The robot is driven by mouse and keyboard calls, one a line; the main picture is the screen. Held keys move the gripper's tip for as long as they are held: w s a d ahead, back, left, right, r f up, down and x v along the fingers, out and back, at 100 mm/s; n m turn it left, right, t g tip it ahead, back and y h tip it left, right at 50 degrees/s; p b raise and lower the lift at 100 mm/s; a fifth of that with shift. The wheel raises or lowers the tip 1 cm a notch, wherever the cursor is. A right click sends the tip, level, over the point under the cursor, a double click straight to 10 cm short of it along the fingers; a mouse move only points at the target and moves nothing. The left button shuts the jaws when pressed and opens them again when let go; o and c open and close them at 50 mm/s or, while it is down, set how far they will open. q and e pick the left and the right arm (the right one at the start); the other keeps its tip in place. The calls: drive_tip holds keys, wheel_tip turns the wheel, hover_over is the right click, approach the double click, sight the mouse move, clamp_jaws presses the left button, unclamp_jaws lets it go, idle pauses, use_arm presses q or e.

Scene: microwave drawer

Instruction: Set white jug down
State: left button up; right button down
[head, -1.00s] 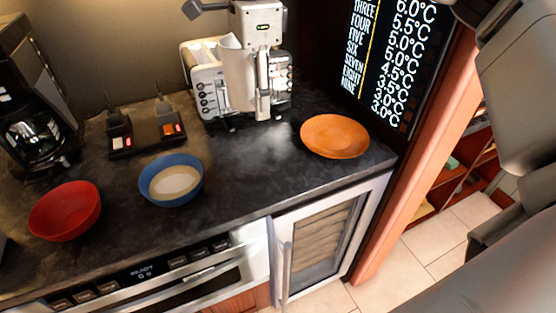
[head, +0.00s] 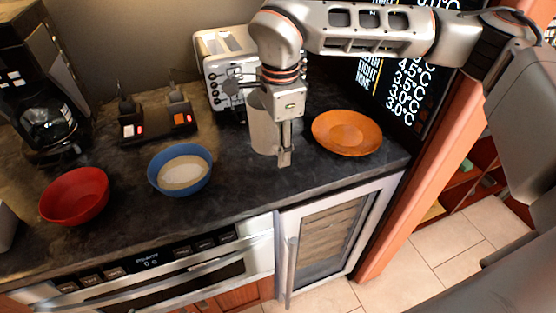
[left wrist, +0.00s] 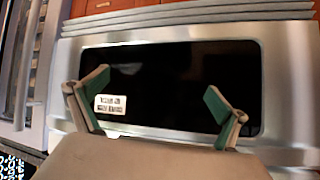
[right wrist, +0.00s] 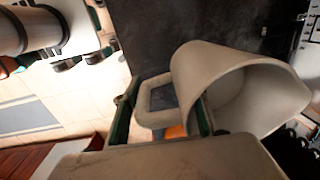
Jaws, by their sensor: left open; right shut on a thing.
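The white jug (head: 261,128) is in front of the toaster in the head view, low over the dark counter. I cannot tell whether its base touches the counter. My right gripper (head: 285,157) is shut on its handle, at the jug's right side. In the right wrist view the jug (right wrist: 207,78) shows its open mouth to the right, with its handle between the fingers (right wrist: 163,118). My left gripper (left wrist: 157,108) is open and empty in front of the drawer's dark window (left wrist: 170,80); it does not show in the head view.
An orange plate (head: 347,132) lies close to the right of the jug. A blue bowl (head: 180,187) with pale contents and a red bowl (head: 75,197) stand to the left. The toaster (head: 226,62) is behind. Bare counter (head: 238,185) lies in front of the jug.

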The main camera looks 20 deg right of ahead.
drive_tip(key=shift+f, duration=2.6)
drive_tip(key=shift+f, duration=0.15)
drive_tip(key=c, duration=1.2)
unclamp_jaws()
drive_tip(key=r, duration=1.2)
drive_tip(key=shift+s+r, duration=0.15)
drive_tip(key=shift+s, duration=0.15)
